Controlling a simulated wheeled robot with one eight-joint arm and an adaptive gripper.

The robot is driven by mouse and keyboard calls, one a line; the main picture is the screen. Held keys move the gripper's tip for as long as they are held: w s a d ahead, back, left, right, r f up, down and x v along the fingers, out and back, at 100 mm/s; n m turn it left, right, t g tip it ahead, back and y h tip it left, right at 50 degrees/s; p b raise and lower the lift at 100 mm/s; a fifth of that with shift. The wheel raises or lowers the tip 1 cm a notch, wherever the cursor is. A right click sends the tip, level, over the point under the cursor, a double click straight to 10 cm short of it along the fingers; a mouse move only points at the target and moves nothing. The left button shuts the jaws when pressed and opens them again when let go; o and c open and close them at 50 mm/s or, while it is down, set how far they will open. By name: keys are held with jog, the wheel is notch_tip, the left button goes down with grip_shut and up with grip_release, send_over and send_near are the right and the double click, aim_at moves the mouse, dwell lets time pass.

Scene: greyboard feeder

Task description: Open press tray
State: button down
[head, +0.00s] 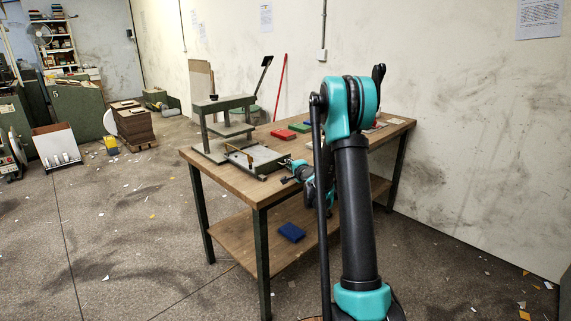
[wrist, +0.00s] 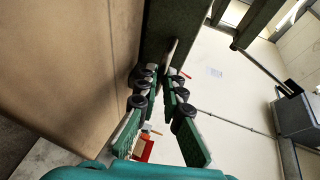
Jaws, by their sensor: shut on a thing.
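The press (head: 226,103) stands on the near left part of the wooden workbench. It has a grey-green frame with a top plate and a dark knob. Its flat grey tray (head: 265,154) sticks out at the front right of the press, over the bench top. My gripper (head: 288,172) is at the right-hand edge of the tray. In the wrist view my gripper (wrist: 162,88) has its fingers closed around a thin pale bar, the tray handle (wrist: 170,52), beside a dark green edge. The exact contact is partly hidden by the finger pads.
The workbench (head: 190,157) holds red and green blocks (head: 284,134) behind the tray. A blue block (head: 291,232) lies on its lower shelf. My arm covers the bench's right part. Stacked brown board (head: 134,124) stands on a pallet at the left. The floor in front is open.

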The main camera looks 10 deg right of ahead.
jog(key=shift+s+d, duration=0.65)
jog(key=shift+s, duration=0.25)
jog(key=c, duration=1.6)
grip_release()
jog(key=shift+c, duration=0.2)
jog(key=v, duration=1.2)
